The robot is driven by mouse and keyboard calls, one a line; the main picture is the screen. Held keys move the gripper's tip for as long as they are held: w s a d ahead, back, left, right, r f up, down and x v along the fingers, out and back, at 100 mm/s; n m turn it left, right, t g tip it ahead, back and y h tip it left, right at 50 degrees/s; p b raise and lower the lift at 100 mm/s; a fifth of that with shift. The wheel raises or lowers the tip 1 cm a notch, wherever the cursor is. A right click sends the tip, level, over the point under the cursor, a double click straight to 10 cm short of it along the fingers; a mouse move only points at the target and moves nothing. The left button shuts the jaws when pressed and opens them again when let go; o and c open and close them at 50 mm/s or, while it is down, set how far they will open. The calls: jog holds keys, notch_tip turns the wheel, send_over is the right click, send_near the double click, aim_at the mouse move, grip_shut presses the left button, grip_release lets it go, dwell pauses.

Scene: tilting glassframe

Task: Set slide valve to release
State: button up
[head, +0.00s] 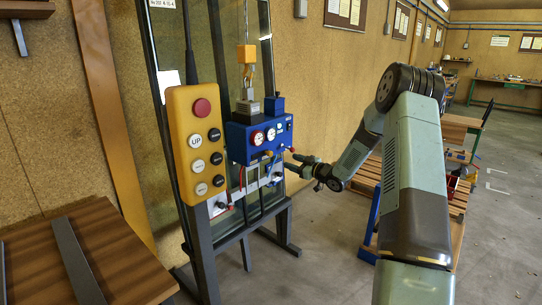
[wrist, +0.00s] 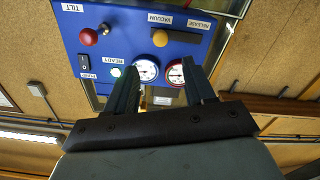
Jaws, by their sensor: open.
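The blue control box (head: 262,134) of the vacuum lifter hangs in front of the glass frame. In the wrist view its panel (wrist: 120,45) appears upside down. A yellow knob (wrist: 160,38), apparently the slide valve, sits by the VACUUM label (wrist: 160,18). The RELEASE label (wrist: 200,24) is to its right in that view. In the head view a yellow knob (head: 268,153) shows low on the box. My gripper (head: 291,161) is open and empty, just right of the box. In the wrist view its fingers (wrist: 160,75) point at the panel, apart from the knob, overlapping the gauges.
Two gauges (wrist: 146,70), a lit READY lamp (wrist: 116,72), a PUMP switch (wrist: 84,62) and a red TILT knob (wrist: 89,36) share the panel. A yellow button pendant (head: 197,143) hangs left of the box.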

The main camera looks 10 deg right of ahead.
aim_at(271, 154)
jog(key=x, duration=1.3)
jog(key=shift+a, duration=0.1)
jog(key=shift+c, duration=0.3)
grip_shut()
